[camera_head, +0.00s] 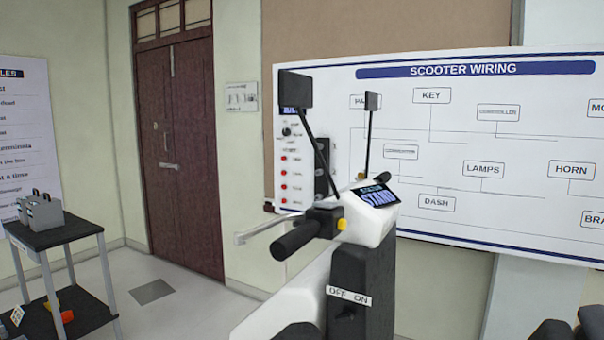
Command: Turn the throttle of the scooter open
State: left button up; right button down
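The scooter's white and black front column (365,275) stands in the middle of the head view. Its handlebar carries a near black grip (297,239) pointing toward me and left, with a silver lever (262,230) beside it. A far black grip (381,178) shows small behind the display. I cannot tell from this view which grip is the throttle, or its turn angle. The display (376,193) is lit blue and reads what looks like "STAND". A yellow button (342,224) sits by the near grip.
Two mirrors (296,88) rise on thin stalks above the handlebar. An OFF/ON plate (348,295) is on the column. A panel with red buttons (291,165) and a wiring board (480,75) stand behind. A dark cart (55,234) is left. Dark shapes at bottom right are unclear.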

aim_at(385, 176)
jog(key=u, duration=3.45)
jog(key=i+j+z, duration=0.1)
jog(key=i, duration=0.25)
jog(key=i+j+z, duration=0.1)
jog(key=i, duration=0.3)
jog(key=i+l+z, duration=0.15)
jog(key=i+z, duration=1.5)
jog(key=i, duration=0.15)
jog(key=i+j+z, duration=0.2)
jog(key=i+z, duration=0.3)
jog(key=i, duration=0.15)
jog(key=i+l+z, duration=0.15)
jog(key=i+z, duration=0.65)
jog(key=i+j+z, duration=0.1)
jog(key=i+z, duration=0.3)
jog(key=i+l+z, duration=0.1)
jog(key=i+z, duration=0.2)
jog(key=i, duration=0.4)
jog(key=i+z, duration=0.3)
jog(key=i, duration=0.4)
jog(key=i+z, duration=0.15)
jog(key=i, duration=0.35)
jog(key=i+j+z, duration=0.1)
jog(key=i, duration=0.4)
jog(key=i+j+z, duration=0.15)
jog(key=i, duration=0.35)
